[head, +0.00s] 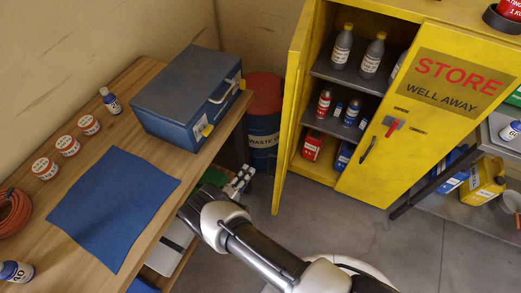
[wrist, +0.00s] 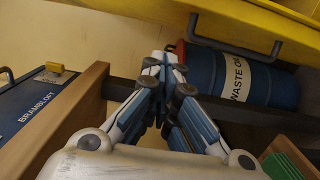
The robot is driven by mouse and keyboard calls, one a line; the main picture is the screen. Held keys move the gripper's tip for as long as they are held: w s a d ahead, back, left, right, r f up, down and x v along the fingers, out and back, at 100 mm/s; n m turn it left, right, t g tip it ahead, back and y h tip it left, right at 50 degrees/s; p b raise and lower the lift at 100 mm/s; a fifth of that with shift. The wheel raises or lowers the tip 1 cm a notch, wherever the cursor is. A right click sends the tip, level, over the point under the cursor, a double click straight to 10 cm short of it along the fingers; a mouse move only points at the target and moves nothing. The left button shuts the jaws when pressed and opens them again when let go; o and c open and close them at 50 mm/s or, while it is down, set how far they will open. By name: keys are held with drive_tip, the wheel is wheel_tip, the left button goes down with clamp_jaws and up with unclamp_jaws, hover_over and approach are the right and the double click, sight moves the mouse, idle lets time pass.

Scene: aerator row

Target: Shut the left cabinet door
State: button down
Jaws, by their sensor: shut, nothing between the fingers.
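The yellow cabinet (head: 345,175) stands at the back right with its left door (head: 291,110) wide open, swung out and seen nearly edge-on. Its right door (head: 365,175) is shut and bears a store sign. My gripper (head: 247,172) is low between the workbench and the open left door, to the left of that door and apart from it. In the wrist view my gripper (wrist: 165,62) has its fingers together with nothing between them. A yellow panel with a grey handle (wrist: 236,48), apparently the left door, crosses the top of the wrist view.
A workbench (head: 190,165) with a blue toolbox (head: 175,100) and blue cloth (head: 112,205) lies left. A waste drum (head: 263,125) stands behind the gap; it also shows in the wrist view (wrist: 215,75). Bottles and cans fill the cabinet shelves. Floor before the cabinet is clear.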

drive_tip(key=b, duration=0.2)
hover_over(269, 157)
drive_tip(key=v, duration=0.3)
drive_tip(key=shift+s+d+f, duration=0.15)
drive_tip(key=shift+d, duration=0.5)
drive_tip(key=shift+d, duration=0.1)
